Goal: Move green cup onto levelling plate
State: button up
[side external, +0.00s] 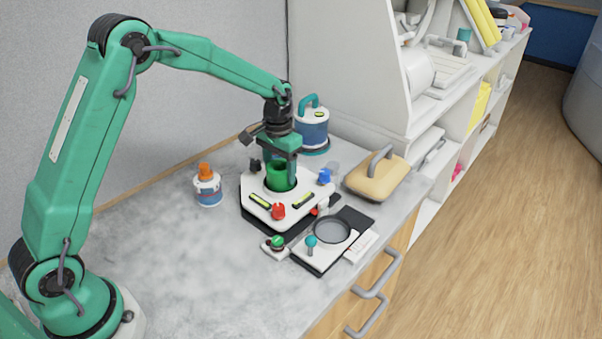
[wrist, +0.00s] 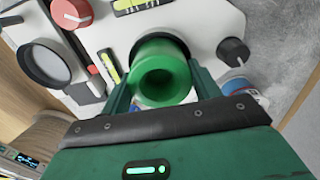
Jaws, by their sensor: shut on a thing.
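The green cup (side external: 280,174) is at the dark round spot of the white levelling plate (side external: 258,206). In the wrist view, the cup (wrist: 162,76) is seen from above between the two fingers of my gripper (wrist: 160,92), at the dark round spot of the plate (wrist: 205,22). My gripper (side external: 280,168) points down and is shut on the cup. Whether the cup's base touches the plate is hidden. The plate carries yellow-green level vials, a red knob (side external: 278,211), a blue knob (side external: 325,176) and a black knob (side external: 255,165).
A white bottle with an orange cap (side external: 207,187) stands left of the plate. A device with a round lens (side external: 332,230) lies in front right. A tan block with a grey handle (side external: 378,173) is at right, and a blue-white canister (side external: 312,128) behind. The counter's front left is clear.

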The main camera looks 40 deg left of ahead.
jog(key=shift+f, duration=0.2)
jog(key=o, duration=1.1)
jog(key=shift+r, duration=6.25)
jog(key=shift+s+r, duration=0.1)
